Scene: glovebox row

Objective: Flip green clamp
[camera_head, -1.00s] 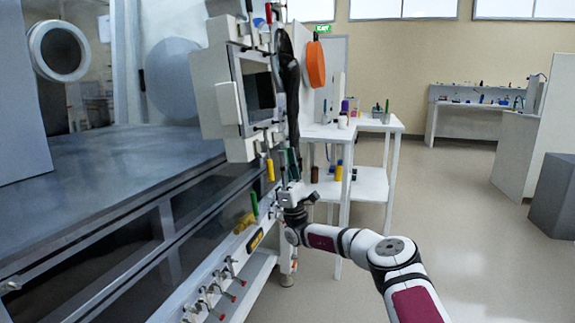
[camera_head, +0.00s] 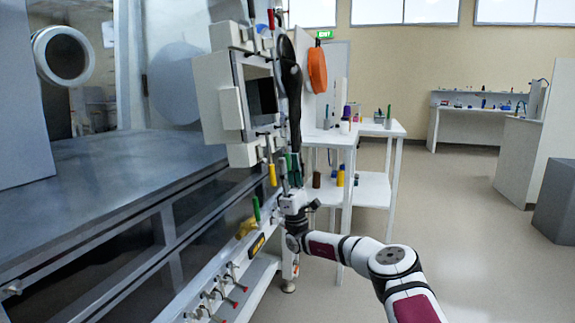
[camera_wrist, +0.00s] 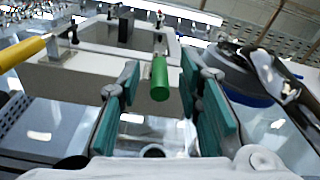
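In the wrist view the green clamp (camera_wrist: 160,78) shows as a green handle pointing toward the camera, below a pale frame. My gripper (camera_wrist: 160,88) is open, its two teal-padded fingers on either side of the handle, with a visible gap to each. In the head view my gripper (camera_head: 293,168) points up at the lower right corner of the white-framed panel; the clamp there is hard to tell from the green finger pads. A yellow clamp handle (camera_wrist: 22,52) is left of the gripper, also hanging in the head view (camera_head: 272,175).
Another green handle (camera_head: 256,208) stands lower on the bench edge, above several red-tipped levers (camera_head: 225,290). A black glove (camera_head: 290,95) hangs just above my gripper. A white shelf table (camera_head: 372,190) with bottles stands behind.

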